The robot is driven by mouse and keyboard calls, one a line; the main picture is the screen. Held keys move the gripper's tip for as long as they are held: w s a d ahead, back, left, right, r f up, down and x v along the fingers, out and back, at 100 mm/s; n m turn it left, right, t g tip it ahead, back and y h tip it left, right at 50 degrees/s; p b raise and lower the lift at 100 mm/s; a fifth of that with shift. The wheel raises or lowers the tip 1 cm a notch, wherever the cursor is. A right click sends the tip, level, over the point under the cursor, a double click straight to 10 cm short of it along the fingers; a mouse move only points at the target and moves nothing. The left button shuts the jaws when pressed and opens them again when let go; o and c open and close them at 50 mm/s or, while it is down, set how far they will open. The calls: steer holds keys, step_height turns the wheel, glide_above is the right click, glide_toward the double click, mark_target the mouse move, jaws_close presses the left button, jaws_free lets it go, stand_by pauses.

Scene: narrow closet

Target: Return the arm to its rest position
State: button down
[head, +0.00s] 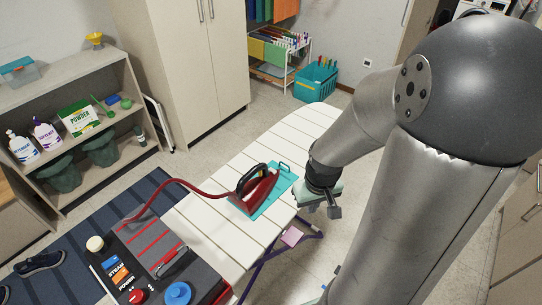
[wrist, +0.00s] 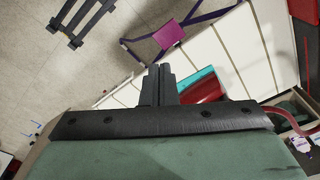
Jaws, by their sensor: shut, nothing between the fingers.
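My gripper (head: 333,210) hangs beside the right edge of the ironing board in the head view. In the wrist view my gripper (wrist: 158,75) shows its two dark fingers pressed together with nothing between them. A red iron (head: 262,188) rests on a teal mat (head: 281,187) on the white slatted ironing board (head: 228,160), to the left of my gripper and apart from it. In the wrist view the iron (wrist: 203,88) is partly hidden behind the fingers. My arm reaches in from the right side of the head view.
A red hose (head: 185,184) joins the iron to the steam station (head: 150,262). A shelf with bottles (head: 45,135) stands at left, a tall cabinet (head: 185,60) behind. A teal crate (head: 315,82) and drying rack are at the back. Floor shows right of the board.

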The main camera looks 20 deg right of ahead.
steer(key=s+a+r+b, duration=0.4)
steer(key=s+a+r, duration=0.3)
steer(key=a, duration=0.3)
steer(key=shift+s+a, duration=0.3)
steer(key=shift+s, duration=0.05)
steer(key=shift+w+r, duration=0.1)
stand_by(3.6)
